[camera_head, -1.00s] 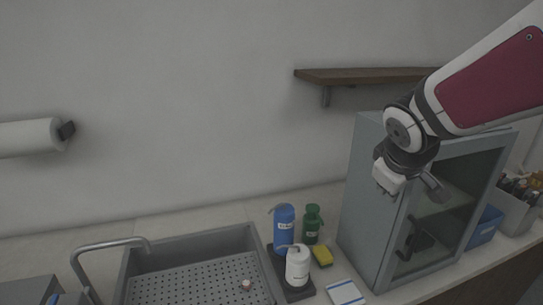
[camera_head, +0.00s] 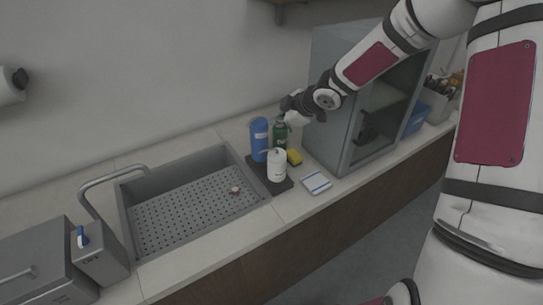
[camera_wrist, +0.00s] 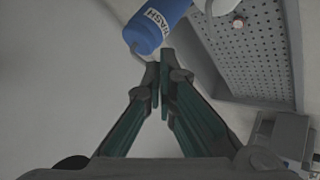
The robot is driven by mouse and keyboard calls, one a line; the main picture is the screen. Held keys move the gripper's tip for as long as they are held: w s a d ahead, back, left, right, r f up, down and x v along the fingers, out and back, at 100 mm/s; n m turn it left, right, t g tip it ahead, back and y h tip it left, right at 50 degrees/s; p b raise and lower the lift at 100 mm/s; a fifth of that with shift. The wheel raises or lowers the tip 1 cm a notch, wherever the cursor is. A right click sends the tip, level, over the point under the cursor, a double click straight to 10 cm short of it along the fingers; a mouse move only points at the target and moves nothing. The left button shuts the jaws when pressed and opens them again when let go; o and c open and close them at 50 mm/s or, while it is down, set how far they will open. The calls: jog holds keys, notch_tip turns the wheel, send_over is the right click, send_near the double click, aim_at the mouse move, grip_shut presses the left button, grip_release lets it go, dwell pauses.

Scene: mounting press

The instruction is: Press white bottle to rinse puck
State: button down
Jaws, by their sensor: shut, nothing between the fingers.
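The white bottle (camera_head: 277,166) stands upright on a dark tray (camera_head: 285,185) beside the sink, in front of a blue bottle (camera_head: 259,139) and a green bottle (camera_head: 280,134). The small puck (camera_head: 236,190) lies on the perforated sink floor; it also shows in the wrist view (camera_wrist: 238,22). My gripper (camera_head: 287,112) is above the bottles, near the top of the green one, higher than the white bottle and apart from it. In the wrist view its fingertips (camera_wrist: 159,79) are together and empty, with the blue bottle (camera_wrist: 157,25) just ahead. A white curved part at the wrist view's top edge is cut off.
The sink (camera_head: 195,205) with its tap (camera_head: 108,177) lies left of the bottles. A grey glass-door cabinet (camera_head: 325,95) stands close behind my gripper on the right.

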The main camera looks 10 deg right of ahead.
jog(key=shift+a+f+y, duration=0.15)
jog(key=shift+a+y, duration=0.15)
jog(key=shift+a, duration=0.05)
jog(key=shift+f, duration=0.15)
jog(key=b, duration=0.6)
send_over(276, 155)
jog(key=f, duration=0.5)
jog(key=shift+w+f, duration=0.3)
jog(key=shift+f, duration=0.1)
jog(key=shift+s+f+b, duration=0.15)
jog(key=shift+f+b, duration=0.85)
jog(key=shift+f, duration=0.4)
jog(key=shift+f, duration=0.4)
